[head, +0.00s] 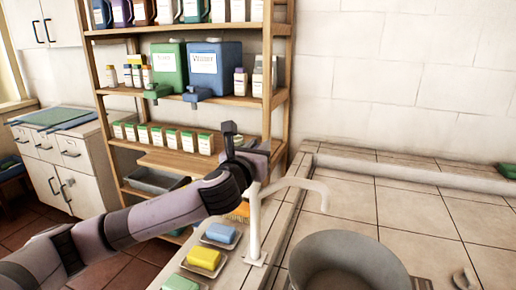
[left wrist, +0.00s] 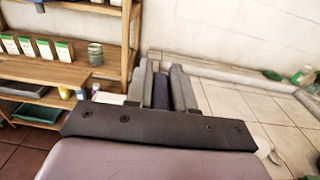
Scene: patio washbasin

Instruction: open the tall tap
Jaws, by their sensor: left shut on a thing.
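The tall tap (head: 254,232) is white and stands upright on the counter's left edge, its spout (head: 300,184) reaching right and bending down. My left gripper (head: 262,160) is at the tap's top, coming in from the left. In the left wrist view its fingers (left wrist: 162,88) are close together around a narrow dark piece, which looks like the tap's handle. The gripper hides most of this handle in the head view. I see no water at the spout. My right gripper is in neither view.
A round grey basin (head: 318,240) sits right of the tap. A yellow sponge (head: 205,258) and a blue sponge (head: 221,233) lie on dishes left of the tap. A wooden shelf (head: 279,60) with bottles stands behind. The tiled counter (head: 415,215) at right is mostly clear.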

